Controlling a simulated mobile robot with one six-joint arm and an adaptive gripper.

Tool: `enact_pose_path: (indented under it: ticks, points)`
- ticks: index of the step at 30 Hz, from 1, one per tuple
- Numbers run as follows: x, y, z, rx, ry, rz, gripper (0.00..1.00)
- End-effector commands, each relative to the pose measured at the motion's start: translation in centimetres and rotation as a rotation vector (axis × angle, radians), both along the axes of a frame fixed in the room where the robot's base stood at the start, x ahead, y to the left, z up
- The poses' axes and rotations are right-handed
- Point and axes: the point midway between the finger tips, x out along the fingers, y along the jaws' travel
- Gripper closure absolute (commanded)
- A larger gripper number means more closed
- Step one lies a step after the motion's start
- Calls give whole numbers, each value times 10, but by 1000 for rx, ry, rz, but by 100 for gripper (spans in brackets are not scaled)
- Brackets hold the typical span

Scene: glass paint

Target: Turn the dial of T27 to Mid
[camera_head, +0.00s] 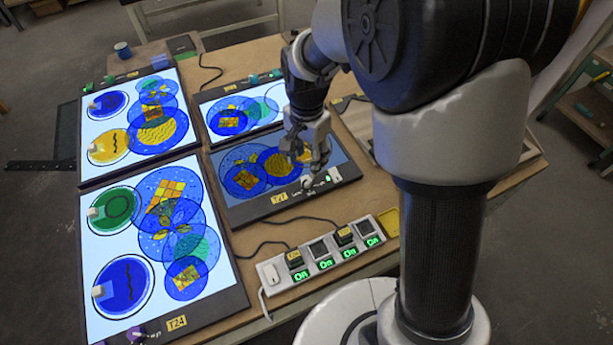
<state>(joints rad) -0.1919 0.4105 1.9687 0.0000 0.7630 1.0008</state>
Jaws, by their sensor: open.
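The T27 panel is a light panel (236,208) in a black frame at the middle of the table, with overlapping blue and yellow patterned circles. It looks dimmer than the other panels. Its yellow T27 label (279,198) is on the front edge. To the right of the label is a small pale control (307,182), which may be the dial; small writing and a green mark lie beside it, too small to read. My gripper (306,166) is open and empty, fingers pointing down just above this front right part. Contact cannot be told, and the fingers partly cover the panel.
The T24 panel (112,240) lies front left, with a purple knob (136,334). Two more lit panels lie behind. A power strip (270,274) with several green "On" displays stands in front of T27, cables beside it.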

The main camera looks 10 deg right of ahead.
Motion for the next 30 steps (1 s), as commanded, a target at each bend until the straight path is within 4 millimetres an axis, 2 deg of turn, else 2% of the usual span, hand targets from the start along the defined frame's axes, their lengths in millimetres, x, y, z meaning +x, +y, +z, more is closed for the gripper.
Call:
enact_pose_path:
  ticks: [1, 6, 12, 24, 30]
  points:
    - [-1, 0, -15, -1, 4, 0, 56]
    - [-1, 0, -49, -1, 2, 0, 56]
    - [0, 0, -72, 0, 1, 0, 56]
    - [0, 0, -79, 0, -1, 1, 56]
    - [0, 0, -78, 1, -1, 1, 68]
